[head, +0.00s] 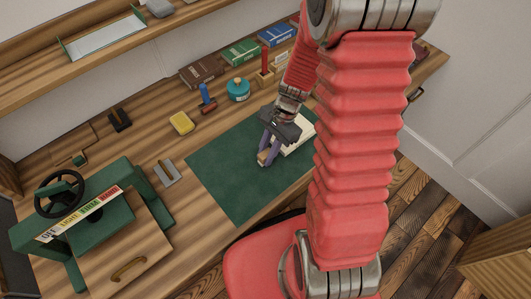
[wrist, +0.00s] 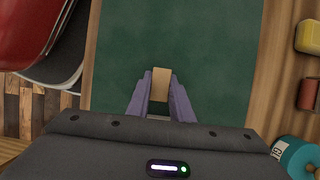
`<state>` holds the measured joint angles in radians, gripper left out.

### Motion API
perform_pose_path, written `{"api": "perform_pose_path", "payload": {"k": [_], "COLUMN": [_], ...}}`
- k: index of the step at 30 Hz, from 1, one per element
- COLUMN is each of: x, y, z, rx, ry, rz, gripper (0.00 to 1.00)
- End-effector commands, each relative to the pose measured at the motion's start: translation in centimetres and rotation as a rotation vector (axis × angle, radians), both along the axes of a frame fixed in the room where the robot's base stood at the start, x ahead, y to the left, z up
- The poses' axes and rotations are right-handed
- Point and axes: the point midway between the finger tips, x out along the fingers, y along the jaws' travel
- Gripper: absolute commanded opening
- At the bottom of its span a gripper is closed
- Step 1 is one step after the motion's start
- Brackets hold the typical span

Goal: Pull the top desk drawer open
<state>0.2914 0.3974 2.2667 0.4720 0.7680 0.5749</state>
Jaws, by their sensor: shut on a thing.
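My gripper (head: 266,158) is over the green desk mat (head: 225,178), its purple fingers pointing down. In the wrist view the fingers (wrist: 160,90) are shut on a small tan block (wrist: 162,79), with the mat (wrist: 185,35) below. I cannot tell whether the block touches the mat. A brass handle (head: 130,268) sits on a wooden panel at lower left.
A pale open book (head: 295,137) lies beside my gripper. A yellow sponge (head: 181,122), a teal bottle (head: 238,90) and several books (head: 240,53) stand behind the mat. A green wheeled device (head: 75,218) is at left. A red seat (head: 258,258) is before the desk.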

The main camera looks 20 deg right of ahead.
Motion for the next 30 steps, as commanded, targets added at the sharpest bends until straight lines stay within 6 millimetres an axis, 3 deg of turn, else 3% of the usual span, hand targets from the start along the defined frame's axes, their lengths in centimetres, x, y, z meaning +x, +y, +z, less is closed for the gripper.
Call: {"api": "perform_pose_path", "payload": {"k": [2,3,11,22,30], "x": [0.0,0.0,0.0,0.1,0.5], "y": [0.0,0.0,0.0,-0.1,-1.3], "z": [-0.1,-0.2,-0.2,0.2,3.2], "rx": [0.001,0.001,0.000,0.000,-0.002], "ry": [0.001,0.001,0.000,-0.002,-0.005], "rz": [-0.001,-0.001,-0.001,-0.001,-0.003], "gripper": [0.00,0.20,0.38,0.38,0.38]}}
